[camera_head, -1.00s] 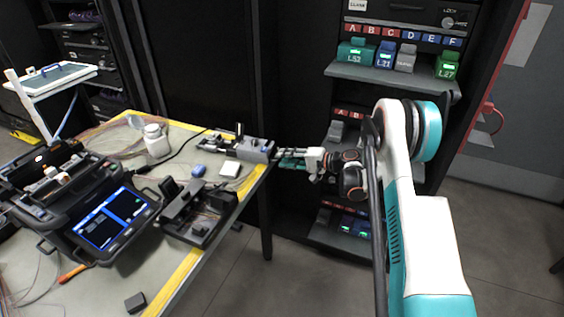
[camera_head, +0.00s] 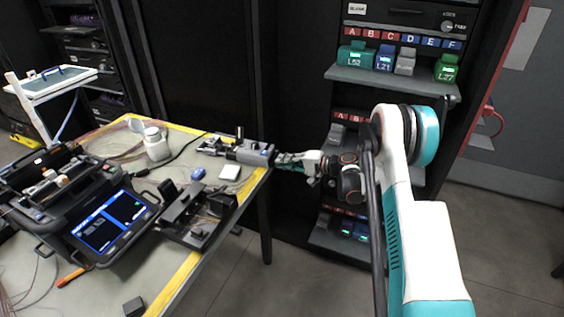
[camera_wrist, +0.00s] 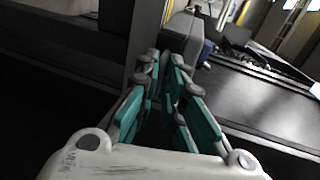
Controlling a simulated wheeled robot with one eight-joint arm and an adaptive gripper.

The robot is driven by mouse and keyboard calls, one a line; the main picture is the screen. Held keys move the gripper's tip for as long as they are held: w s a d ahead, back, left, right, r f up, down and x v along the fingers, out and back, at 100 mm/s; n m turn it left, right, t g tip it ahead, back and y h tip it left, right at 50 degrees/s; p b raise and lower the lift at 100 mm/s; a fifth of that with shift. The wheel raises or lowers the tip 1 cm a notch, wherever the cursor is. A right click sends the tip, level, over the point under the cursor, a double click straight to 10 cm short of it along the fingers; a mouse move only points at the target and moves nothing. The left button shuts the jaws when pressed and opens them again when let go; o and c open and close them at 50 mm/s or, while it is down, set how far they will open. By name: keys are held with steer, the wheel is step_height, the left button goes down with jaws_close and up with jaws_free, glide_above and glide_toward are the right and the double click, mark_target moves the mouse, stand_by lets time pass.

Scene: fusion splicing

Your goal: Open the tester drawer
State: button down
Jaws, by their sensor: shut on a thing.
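The grey tester (camera_head: 248,153) lies at the table's right edge, beside the yellow strip, its right end towards my arm. My gripper (camera_head: 278,160) reaches from the right, low and level, with its teal fingers at that end. In the wrist view the teal fingers (camera_wrist: 163,62) are close together at the tips, against a grey body (camera_wrist: 183,33). My gripper is shut on a part of the tester's end, which looks like the drawer front. The fingers hide the held part, and I cannot tell how far the drawer stands out.
A splicer with a lit screen (camera_head: 104,222), a black fixture (camera_head: 192,220), a white bottle (camera_head: 156,145) and a white block (camera_head: 229,172) are on the table (camera_head: 190,262). A rack shelf (camera_head: 390,80) with coloured modules stands behind my arm. The floor right of the table is open.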

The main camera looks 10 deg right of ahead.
steer(key=s+d, duration=0.2)
steer(key=d, duration=0.1)
steer(key=s+d, duration=0.1)
steer(key=d, duration=0.1)
steer(key=shift+f, duration=0.15)
steer(key=c, duration=1.8)
jaws_free()
steer(key=shift+a, duration=0.1)
steer(key=shift+o, duration=0.2)
steer(key=v, duration=1.2)
steer(key=shift+w, duration=0.1)
